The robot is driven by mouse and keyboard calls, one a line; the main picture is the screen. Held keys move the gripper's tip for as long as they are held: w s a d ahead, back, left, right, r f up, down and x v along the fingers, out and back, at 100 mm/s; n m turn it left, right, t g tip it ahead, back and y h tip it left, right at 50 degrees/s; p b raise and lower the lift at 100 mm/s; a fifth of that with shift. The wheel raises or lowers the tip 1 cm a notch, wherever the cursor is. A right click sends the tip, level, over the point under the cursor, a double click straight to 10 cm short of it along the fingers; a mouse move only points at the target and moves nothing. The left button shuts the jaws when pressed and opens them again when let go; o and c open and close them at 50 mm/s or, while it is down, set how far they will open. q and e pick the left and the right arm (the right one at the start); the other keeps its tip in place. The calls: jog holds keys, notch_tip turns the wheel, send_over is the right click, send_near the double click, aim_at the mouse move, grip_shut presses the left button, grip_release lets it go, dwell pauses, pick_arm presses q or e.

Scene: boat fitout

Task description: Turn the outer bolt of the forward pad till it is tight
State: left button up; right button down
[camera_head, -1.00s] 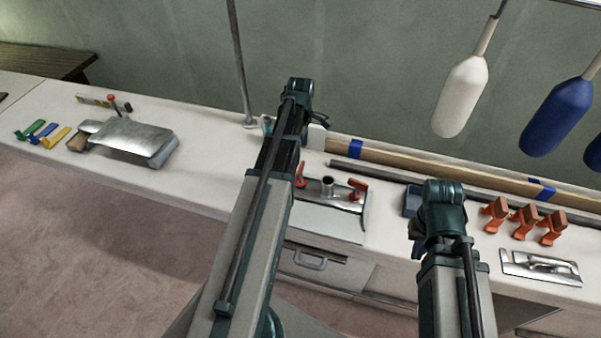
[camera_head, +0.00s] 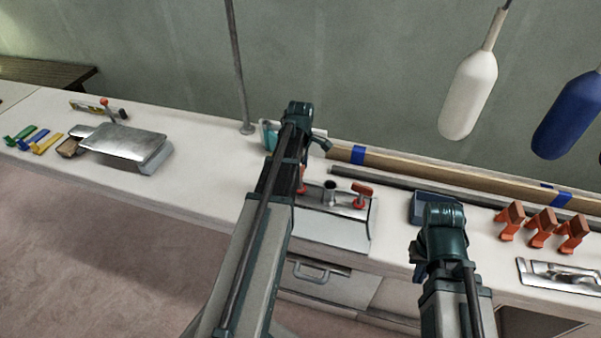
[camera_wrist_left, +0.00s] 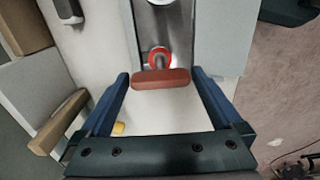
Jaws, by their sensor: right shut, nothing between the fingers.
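The forward pad (camera_head: 328,211) is a metal plate on the bench with an upright tube at its middle. One red-handled bolt (camera_head: 362,196) stands at its right end. The other red-handled bolt (camera_head: 302,182) is mostly hidden behind my left arm. In the left wrist view, a red bolt handle (camera_wrist_left: 160,79) lies crosswise between the blue fingers of my left gripper (camera_wrist_left: 160,84). The fingers are apart, one at each end of the handle; I cannot tell whether they touch it. My right gripper (camera_head: 418,270) is shut and empty, low in front of the bench.
A blue tray (camera_head: 424,204) is partly behind my right arm. Orange clamps (camera_head: 541,224) and a metal fitting (camera_head: 560,274) are to the right. A long grey rod (camera_head: 440,190) lies behind the pad. White and blue fenders hang above.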

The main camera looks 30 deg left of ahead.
pick_arm(q)
jog(key=c, duration=1)
